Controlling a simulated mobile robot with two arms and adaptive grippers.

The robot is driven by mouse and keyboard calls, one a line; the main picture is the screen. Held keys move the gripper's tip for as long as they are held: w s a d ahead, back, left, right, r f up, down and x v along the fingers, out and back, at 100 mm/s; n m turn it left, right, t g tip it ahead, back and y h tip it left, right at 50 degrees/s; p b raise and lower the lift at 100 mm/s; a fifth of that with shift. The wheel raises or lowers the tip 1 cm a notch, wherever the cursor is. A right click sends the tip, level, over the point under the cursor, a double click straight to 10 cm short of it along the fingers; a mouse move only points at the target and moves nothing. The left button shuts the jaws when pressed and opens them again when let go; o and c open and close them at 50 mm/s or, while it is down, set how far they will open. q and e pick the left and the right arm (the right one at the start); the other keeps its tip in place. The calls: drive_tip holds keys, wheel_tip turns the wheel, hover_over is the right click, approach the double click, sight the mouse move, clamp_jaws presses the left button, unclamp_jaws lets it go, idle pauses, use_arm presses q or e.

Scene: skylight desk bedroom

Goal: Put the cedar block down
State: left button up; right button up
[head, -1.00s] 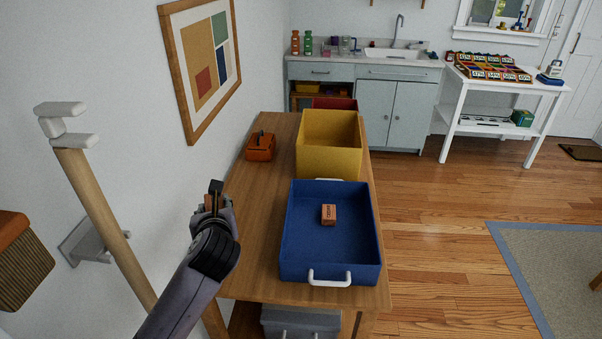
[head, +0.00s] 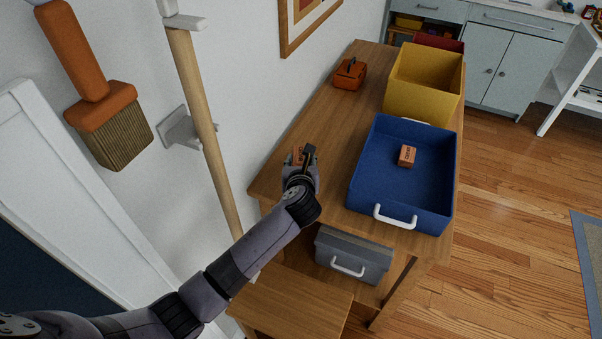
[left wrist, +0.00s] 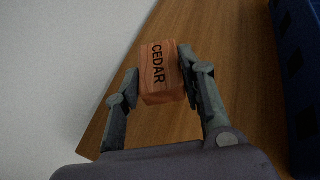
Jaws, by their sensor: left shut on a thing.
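The cedar block (left wrist: 159,72) is a small reddish-brown wooden block with "CEDAR" in dark letters. My left gripper (left wrist: 160,85) is shut on it, one finger at each side. In the head view, my left gripper (head: 303,158) is over the near left part of the wooden table, left of the blue tray, with the cedar block (head: 297,155) partly hidden behind its fingers. Whether the block touches the table I cannot tell. My right gripper is not in view.
The blue tray (head: 372,205) holds another small wooden block (head: 407,156). A yellow bin (head: 393,97) stands behind it. An orange-brown box (head: 350,73) sits near the wall. Bare tabletop (head: 330,118) lies between. A grey box (head: 352,256) is below the table.

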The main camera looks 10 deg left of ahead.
use_arm(q)
drive_tip(key=shift+f+b, duration=0.35)
drive_tip(key=shift+f, duration=2.05)
drive_tip(key=o, duration=1)
drive_tip(key=shift+o, duration=0.2)
drive_tip(key=v, duration=1.2)
drive_tip(key=shift+p, duration=0.4)
